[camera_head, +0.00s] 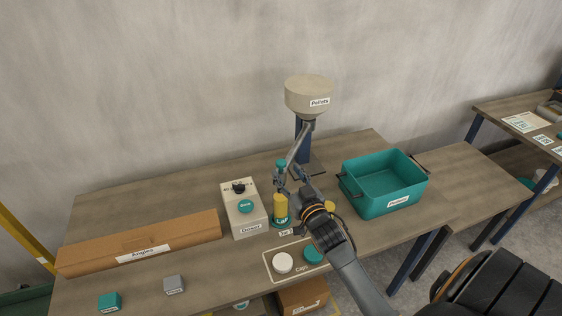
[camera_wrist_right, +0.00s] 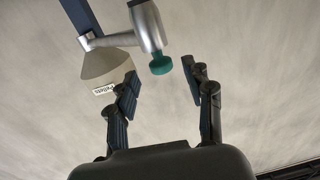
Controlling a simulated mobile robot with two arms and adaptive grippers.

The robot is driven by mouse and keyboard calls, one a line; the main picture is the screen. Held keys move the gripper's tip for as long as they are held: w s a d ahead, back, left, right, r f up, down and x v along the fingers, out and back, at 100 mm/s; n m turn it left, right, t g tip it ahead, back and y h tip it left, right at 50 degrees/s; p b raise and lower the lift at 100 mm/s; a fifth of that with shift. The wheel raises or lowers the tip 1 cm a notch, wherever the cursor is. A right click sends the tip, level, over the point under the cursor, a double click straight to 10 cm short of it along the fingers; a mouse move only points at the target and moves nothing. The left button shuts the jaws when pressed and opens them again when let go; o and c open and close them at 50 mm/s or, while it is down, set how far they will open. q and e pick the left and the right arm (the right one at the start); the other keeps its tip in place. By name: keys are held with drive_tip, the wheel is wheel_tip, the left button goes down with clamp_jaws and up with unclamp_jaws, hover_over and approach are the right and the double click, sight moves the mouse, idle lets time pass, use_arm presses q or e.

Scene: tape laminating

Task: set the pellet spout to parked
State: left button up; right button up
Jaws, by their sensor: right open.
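The pellet hopper (camera_head: 309,95), a beige drum labelled Pellets, stands on a blue post at the back of the bench. Its grey spout (camera_head: 299,145) slants down to the left, and its teal end (camera_head: 281,163) is above a yellow jar (camera_head: 280,206) with a teal band. My right gripper (camera_head: 290,177) is open beside the spout's lower end, above the jar. In the right wrist view the spout's silver tube (camera_wrist_right: 148,27) and teal end sit ahead of the open fingers (camera_wrist_right: 160,78); contact cannot be told. My left gripper is not in view.
A control box (camera_head: 245,210) with a black knob and teal button stands left of the jar. A teal crate (camera_head: 381,205) is at the right. A caps tray (camera_head: 297,270) lies in front. A long cardboard box (camera_head: 140,243) is at the left. Bench behind the control box is clear.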

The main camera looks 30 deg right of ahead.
sight(281, 164)
drive_tip(key=w, duration=0.3)
drive_tip(key=w+d, duration=0.1)
drive_tip(key=w, duration=0.1)
drive_tip(key=shift+p, duration=0.3)
drive_tip(key=shift+a, duration=0.1)
clamp_jaws()
